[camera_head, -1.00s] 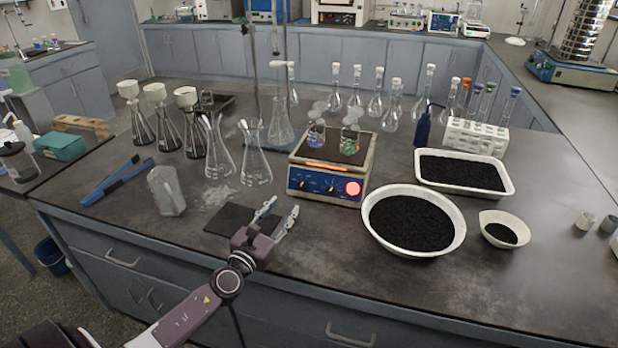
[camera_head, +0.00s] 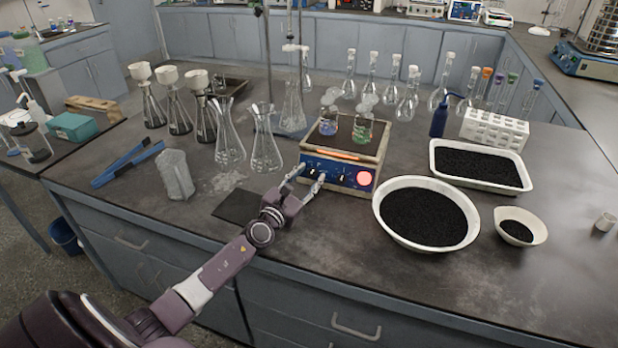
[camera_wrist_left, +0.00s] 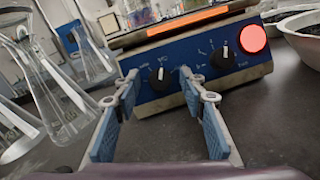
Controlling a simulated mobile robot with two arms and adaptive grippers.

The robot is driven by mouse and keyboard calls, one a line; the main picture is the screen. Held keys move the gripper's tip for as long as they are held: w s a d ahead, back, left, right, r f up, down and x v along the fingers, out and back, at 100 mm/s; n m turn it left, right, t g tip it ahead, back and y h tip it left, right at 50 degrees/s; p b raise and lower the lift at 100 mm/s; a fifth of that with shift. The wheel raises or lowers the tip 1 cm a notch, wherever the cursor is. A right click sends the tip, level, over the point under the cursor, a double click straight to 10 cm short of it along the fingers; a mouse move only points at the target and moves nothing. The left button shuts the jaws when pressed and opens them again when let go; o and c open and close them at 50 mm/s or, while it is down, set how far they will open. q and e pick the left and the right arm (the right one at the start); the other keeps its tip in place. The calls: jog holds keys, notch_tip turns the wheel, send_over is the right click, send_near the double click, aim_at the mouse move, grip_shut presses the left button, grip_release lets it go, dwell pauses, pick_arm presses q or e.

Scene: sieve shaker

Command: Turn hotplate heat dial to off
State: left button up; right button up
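The hotplate (camera_head: 352,150) stands mid-bench with a glowing orange strip and a blue front panel (camera_wrist_left: 200,85). The panel carries two black dials with white pointers, a left dial (camera_wrist_left: 159,78) and a right dial (camera_wrist_left: 225,57), plus a lit red round button (camera_wrist_left: 252,38). Both pointers stand near upright; I cannot read which dial is heat. My left gripper (camera_head: 310,174) is open and empty in front of the panel. In the left wrist view its blue-padded fingertips (camera_wrist_left: 157,80) lie either side of the left dial, with no clear contact. My right gripper is not in view.
A white bowl of black grains (camera_head: 428,213) is close on the right. A dark mat (camera_head: 238,207) lies front left.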

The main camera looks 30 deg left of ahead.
pick_arm(q)
jog(key=shift+w, duration=0.1)
jog(key=shift+c, duration=0.4)
grip_shut()
